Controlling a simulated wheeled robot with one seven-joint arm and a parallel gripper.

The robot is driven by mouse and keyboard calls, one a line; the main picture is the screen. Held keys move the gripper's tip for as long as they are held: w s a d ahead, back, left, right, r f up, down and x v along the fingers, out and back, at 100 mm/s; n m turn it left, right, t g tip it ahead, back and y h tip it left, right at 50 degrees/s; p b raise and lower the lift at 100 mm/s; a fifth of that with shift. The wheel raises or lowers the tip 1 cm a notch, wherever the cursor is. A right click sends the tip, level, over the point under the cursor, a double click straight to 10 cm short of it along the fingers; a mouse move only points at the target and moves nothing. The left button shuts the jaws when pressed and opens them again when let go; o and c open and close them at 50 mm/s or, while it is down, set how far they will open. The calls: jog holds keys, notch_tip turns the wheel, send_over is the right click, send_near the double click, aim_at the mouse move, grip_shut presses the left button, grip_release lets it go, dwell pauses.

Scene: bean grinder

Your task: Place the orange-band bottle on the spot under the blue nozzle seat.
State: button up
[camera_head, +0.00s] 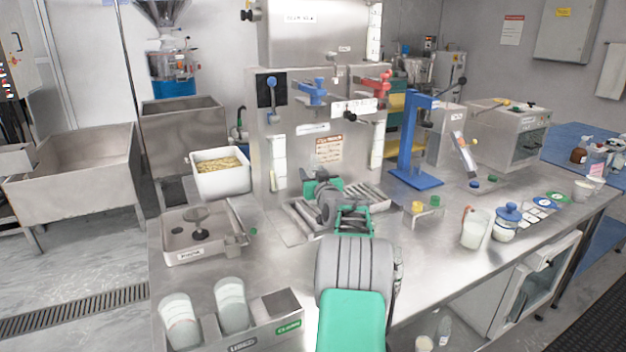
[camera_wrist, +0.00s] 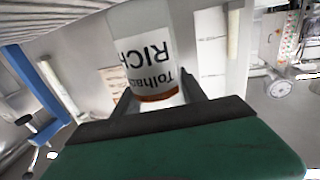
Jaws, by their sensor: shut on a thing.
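The orange-band bottle (camera_wrist: 148,55) fills the middle of the wrist view, with a white label and an orange band at the finger end. My gripper (camera_wrist: 157,92) is shut on it, one finger on each side. In the head view my gripper (camera_head: 323,186) is in front of the steel machine, above the slatted tray; the bottle is hard to make out there. The blue nozzle seat (camera_head: 312,92) is on the machine front, above my gripper. The slatted tray (camera_head: 372,197) lies below, and my arm hides part of it, including much of the area under the blue nozzle.
A red nozzle seat (camera_head: 376,88) is to the right of the blue one. A blue press stand (camera_head: 412,180) stands right of the tray. A white bin of beans (camera_head: 220,173) is at left. A rack with two bottles (camera_head: 236,325) is at front left.

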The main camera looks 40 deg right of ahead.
notch_tip(320, 180, down, 2)
jog(key=shift+f, duration=0.15)
jog(key=o, duration=1.3)
jog(key=shift+s+r, duration=0.2)
jog(key=shift+s, duration=0.05)
jog(key=b+v, duration=0.1)
jog(key=v, duration=1)
jog(key=shift+s+a, duration=0.2)
jog(key=shift+s, duration=0.1)
